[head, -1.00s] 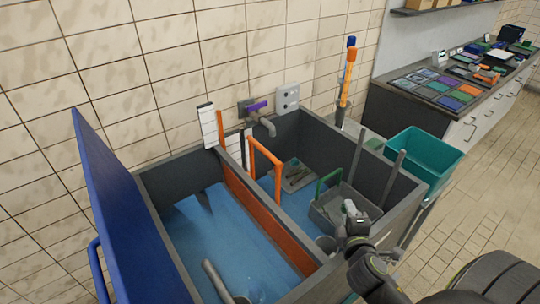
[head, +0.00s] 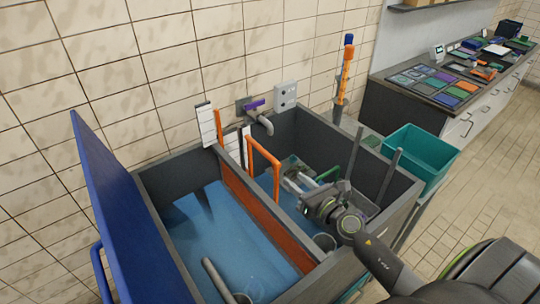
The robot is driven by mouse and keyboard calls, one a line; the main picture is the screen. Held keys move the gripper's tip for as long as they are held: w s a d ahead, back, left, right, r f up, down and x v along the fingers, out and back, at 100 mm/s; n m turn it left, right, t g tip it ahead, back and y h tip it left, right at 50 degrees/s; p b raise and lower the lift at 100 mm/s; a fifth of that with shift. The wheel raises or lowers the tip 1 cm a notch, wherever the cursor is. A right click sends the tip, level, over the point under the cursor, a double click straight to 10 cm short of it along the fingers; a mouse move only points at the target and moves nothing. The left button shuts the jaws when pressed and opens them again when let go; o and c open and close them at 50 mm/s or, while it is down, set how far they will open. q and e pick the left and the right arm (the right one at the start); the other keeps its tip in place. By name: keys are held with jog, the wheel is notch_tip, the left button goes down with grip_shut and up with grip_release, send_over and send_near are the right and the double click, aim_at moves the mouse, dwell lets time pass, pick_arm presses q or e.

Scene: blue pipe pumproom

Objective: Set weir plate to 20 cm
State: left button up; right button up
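The weir plate (head: 255,222) is an orange panel standing between the two water-filled halves of the grey tank. An orange handle (head: 263,152) rises from it as an upright loop. A white scale (head: 206,124) with dark marks stands at the plate's back end by the wall; its figures are too small to read. My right gripper (head: 287,180) reaches in from the right over the right half of the tank. Its pale fingers look apart and empty, just right of the handle and pointing at it. My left gripper is not in view.
A raised blue lid (head: 120,215) stands along the tank's left side. A tap with a purple lever (head: 255,104) and a grey box (head: 286,96) are on the wall behind. A green-handled basket (head: 352,160), partly hidden by my arm, and a teal bin (head: 425,150) lie to the right.

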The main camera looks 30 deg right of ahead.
aim_at(275, 162)
jog(key=w, duration=0.4)
jog(key=w+a, duration=0.1)
jog(key=w, duration=0.3)
jog(key=w+a, duration=0.1)
jog(key=w, duration=0.4)
jog(key=shift+c, duration=0.4)
grip_shut()
